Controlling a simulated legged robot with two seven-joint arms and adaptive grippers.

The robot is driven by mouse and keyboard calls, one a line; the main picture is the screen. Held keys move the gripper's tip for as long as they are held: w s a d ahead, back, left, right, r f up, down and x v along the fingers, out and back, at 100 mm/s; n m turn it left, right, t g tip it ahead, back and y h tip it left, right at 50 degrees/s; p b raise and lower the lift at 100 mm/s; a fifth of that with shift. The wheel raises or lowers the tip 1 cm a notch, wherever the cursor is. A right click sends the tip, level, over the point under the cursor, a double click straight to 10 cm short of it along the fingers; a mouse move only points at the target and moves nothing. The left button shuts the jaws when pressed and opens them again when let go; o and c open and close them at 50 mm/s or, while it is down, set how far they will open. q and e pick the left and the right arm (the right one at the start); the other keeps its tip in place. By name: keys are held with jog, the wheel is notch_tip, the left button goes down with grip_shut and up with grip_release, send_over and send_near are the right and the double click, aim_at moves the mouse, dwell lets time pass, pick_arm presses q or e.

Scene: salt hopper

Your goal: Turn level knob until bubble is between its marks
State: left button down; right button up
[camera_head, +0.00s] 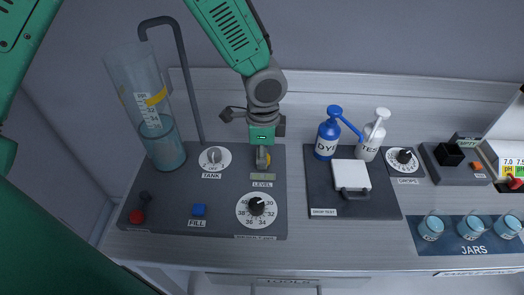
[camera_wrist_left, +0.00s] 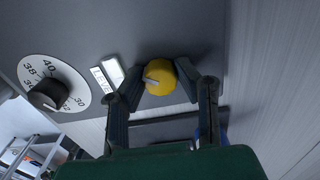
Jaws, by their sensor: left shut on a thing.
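The yellow level knob (camera_wrist_left: 159,77) stands on the grey panel above the LEVEL label (camera_head: 262,184); it also shows in the head view (camera_head: 262,158). My left gripper (camera_wrist_left: 161,88) is shut on the level knob, with one finger on each side. It comes down from above in the head view (camera_head: 262,150). A greenish bubble vial (camera_head: 263,176) sits between the knob and the label; the bubble and its marks are too small to make out. My right gripper does not show.
A clear cylinder (camera_head: 168,150) with blue liquid stands left of the TANK dial (camera_head: 214,157). The FILL button (camera_head: 198,210) and a numbered dial (camera_head: 256,208) lie in front. DYE (camera_head: 326,142) and white (camera_head: 369,142) pump bottles stand right. Several jars (camera_head: 431,229) stand at the far right.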

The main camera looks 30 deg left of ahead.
pick_arm(q)
jog(key=shift+w+d+r, duration=0.15)
jog(key=shift+w, duration=0.15)
jog(key=c, duration=1.2)
grip_release()
jog(key=shift+d, duration=0.1)
notch_tip(320, 180, up, 12)
jog(key=shift+f, duration=0.2)
